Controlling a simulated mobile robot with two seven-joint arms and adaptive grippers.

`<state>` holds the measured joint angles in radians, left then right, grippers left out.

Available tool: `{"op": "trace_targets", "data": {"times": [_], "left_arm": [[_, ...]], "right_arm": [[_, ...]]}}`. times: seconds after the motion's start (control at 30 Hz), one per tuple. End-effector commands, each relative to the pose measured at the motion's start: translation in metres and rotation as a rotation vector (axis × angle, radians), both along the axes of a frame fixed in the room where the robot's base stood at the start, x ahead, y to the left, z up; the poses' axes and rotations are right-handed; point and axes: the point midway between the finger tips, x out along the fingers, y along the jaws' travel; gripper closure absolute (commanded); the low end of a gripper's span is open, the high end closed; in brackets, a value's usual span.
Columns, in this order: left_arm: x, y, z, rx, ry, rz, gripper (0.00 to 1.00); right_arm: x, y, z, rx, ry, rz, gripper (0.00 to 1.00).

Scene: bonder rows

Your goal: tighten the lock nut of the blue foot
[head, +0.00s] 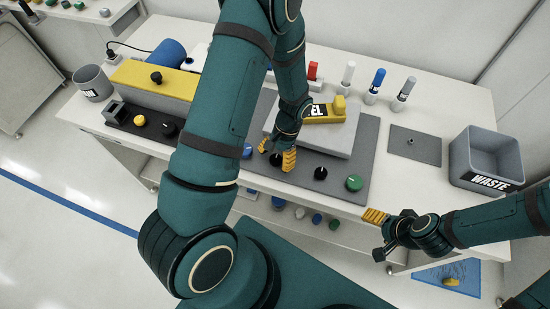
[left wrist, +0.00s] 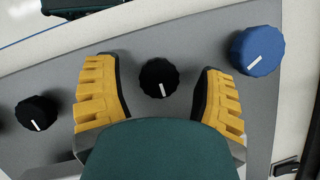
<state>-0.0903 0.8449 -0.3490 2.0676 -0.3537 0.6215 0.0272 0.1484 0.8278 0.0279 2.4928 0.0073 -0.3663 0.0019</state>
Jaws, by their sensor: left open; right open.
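A blue ribbed knob (head: 247,150) with a white mark sits on the grey plate (head: 362,150); it also shows at the upper right in the left wrist view (left wrist: 256,51). Beside it is a black knob (left wrist: 158,78) with a white mark. My left gripper (head: 275,153) is open above this black knob, with one yellow finger on each side of it in the left wrist view and a gap on both sides. A second black knob (head: 320,173) and a green knob (head: 354,183) are farther right. I cannot tell which part is the lock nut. My right gripper (head: 378,222) is open and empty near the front edge.
A light grey block (head: 335,140) with a yellow labelled piece (head: 324,112) stands behind the knobs. Several coloured bottles stand at the back. A small grey mat (head: 415,146) is mostly bare.

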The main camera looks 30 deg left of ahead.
Motion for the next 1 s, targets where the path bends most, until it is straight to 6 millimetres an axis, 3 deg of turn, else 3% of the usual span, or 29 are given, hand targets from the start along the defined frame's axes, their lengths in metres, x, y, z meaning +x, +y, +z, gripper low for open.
{"op": "trace_targets", "data": {"times": [0.5, 0.7, 1.0], "left_arm": [[0.036, -0.007, 0.087, -0.001, -0.004, 0.000, 0.30], [0.042, -0.008, 0.102, -0.001, -0.001, -0.001, 0.30], [0.042, -0.008, 0.104, 0.000, 0.000, -0.001, 0.30]], "right_arm": [[0.000, 0.000, 0.000, 0.000, 0.000, 0.000, 0.30], [0.000, 0.000, 0.000, 0.000, 0.000, 0.000, 0.30], [0.000, 0.000, 0.000, 0.000, 0.000, 0.000, 0.30]]}}
